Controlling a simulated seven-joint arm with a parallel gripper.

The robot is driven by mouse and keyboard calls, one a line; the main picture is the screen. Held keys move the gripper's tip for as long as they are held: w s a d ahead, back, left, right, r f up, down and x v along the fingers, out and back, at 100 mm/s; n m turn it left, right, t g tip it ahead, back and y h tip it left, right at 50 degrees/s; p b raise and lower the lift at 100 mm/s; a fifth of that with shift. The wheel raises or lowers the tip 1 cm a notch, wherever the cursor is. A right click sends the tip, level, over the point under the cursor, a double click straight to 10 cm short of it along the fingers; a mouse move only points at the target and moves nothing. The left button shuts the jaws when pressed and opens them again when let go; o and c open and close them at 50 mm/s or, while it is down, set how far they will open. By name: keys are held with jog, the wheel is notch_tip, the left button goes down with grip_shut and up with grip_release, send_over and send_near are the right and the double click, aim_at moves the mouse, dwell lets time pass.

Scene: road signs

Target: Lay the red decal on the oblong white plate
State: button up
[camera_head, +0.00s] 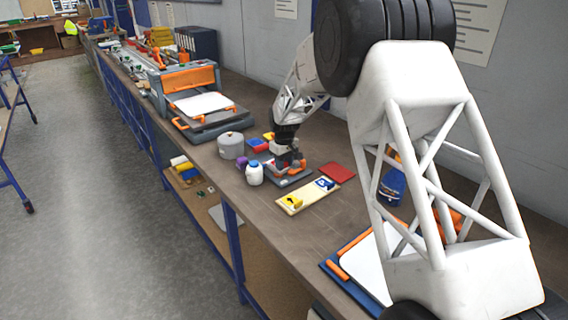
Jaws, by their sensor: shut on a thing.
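My gripper (288,162) points down low over a dark grey pad (291,180) in the middle of the bench. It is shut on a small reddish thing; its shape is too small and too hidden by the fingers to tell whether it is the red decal. A flat red rectangle (337,172) lies on the bench just right of the pad. A white plate (370,266) in a blue frame with orange edges lies at the near right, partly hidden by my arm. Another white plate or sheet (203,104) lies on the orange-and-grey machine at the back left.
A pale board (292,203) with yellow and blue pieces lies in front of the pad. A white bottle (254,173), a grey canister (231,146) and small coloured blocks (257,145) stand left of my gripper. A blue item (391,187) stands behind my arm.

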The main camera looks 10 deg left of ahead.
dwell(0.6)
jog(key=o, duration=1.6)
jog(key=shift+f, duration=0.1)
jog(key=shift+r, duration=3.55)
